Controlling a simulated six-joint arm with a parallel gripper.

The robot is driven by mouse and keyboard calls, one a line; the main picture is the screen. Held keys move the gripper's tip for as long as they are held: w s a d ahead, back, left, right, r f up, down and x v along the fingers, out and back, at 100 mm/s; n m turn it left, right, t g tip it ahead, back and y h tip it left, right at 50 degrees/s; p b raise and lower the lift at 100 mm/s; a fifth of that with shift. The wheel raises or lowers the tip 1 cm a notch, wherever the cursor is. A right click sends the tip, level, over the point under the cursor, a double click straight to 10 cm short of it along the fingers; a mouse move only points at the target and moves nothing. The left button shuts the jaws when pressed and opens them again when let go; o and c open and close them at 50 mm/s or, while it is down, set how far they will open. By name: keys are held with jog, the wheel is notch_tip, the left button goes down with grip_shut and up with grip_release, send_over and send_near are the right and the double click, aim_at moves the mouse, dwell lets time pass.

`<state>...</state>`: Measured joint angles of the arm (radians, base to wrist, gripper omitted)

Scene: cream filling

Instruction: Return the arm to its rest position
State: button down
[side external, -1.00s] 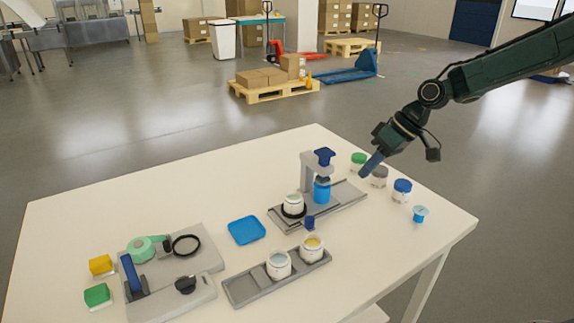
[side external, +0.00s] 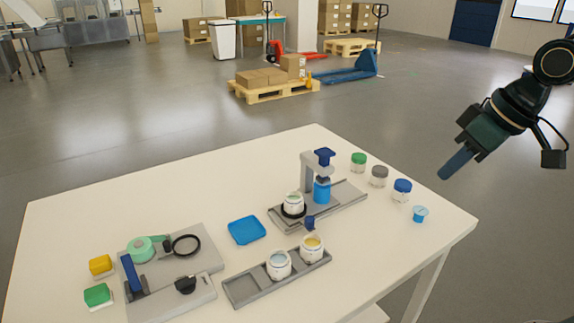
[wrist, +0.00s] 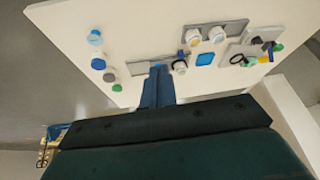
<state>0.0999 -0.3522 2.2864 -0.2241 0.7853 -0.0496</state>
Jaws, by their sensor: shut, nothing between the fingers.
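My gripper (side external: 441,176) is in the air off the right edge of the white table (side external: 120,205) in the side view. Its blue fingers are shut with nothing between them. In the wrist view my gripper (wrist: 158,70) shows at the bottom middle, with the table beyond it. The filling stand (side external: 309,170) with a blue bottle (side external: 322,191) stands on a grey plate, and a white jar (side external: 293,201) sits in front of it. My gripper touches none of these.
Jars with green (side external: 358,158), grey (side external: 378,172) and blue (side external: 402,186) lids and a small blue cup (side external: 420,214) line the right side. A grey tray (side external: 243,292) holds two jars. A blue dish (side external: 246,230) lies mid-table. Tape tools (side external: 148,247) sit at left.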

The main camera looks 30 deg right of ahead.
jog(key=s+d+m+h, duration=0.1)
jog(key=s, duration=0.9)
jog(key=shift+s+d+f+m+t, duration=0.25)
jog(key=shift+s+d+m+t, duration=0.05)
jog(key=shift+d+t, duration=0.1)
